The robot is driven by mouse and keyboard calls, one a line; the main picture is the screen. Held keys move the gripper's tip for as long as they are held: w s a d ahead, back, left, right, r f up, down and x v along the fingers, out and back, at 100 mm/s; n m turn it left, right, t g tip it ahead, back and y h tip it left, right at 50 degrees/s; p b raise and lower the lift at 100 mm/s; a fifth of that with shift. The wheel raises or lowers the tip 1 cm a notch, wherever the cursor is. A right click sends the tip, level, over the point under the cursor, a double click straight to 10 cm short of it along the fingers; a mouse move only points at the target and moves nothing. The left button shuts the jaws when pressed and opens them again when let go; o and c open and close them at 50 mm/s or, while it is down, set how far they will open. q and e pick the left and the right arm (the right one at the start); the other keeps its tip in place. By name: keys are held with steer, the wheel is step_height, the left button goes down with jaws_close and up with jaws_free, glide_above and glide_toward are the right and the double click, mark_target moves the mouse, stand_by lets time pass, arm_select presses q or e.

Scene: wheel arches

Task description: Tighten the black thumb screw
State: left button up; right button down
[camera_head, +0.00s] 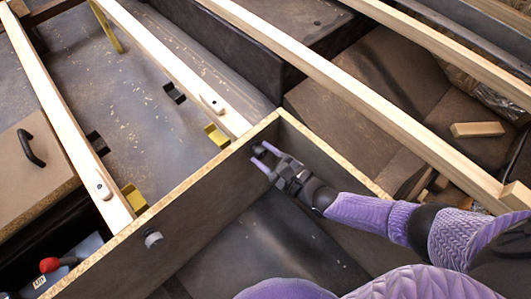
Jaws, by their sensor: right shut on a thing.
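My left gripper is not in view.
Pale wooden slats (330,75) run diagonally above the dark floor. Yellow brackets (217,136) and black brackets (174,92) sit by the slats. A wood block (477,129) lies at right.

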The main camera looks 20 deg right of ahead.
steer(key=c, duration=0.6)
jaws_free()
steer(key=shift+s+f, duration=0.2)
steer(key=shift+f, duration=0.05)
steer(key=o, duration=0.4)
steer(key=shift+w+r, duration=0.1)
steer(key=shift+r, duration=0.05)
steer(key=shift+c, duration=0.2)
steer(key=shift+s+d+r, duration=0.15)
steer(key=shift+s, duration=0.2)
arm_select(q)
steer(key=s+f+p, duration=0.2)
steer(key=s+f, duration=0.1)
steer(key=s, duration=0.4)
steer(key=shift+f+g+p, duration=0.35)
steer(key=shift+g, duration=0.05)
arm_select(e)
steer(key=v, duration=0.9)
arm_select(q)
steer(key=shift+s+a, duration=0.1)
arm_select(e)
steer(key=shift+s, duration=0.1)
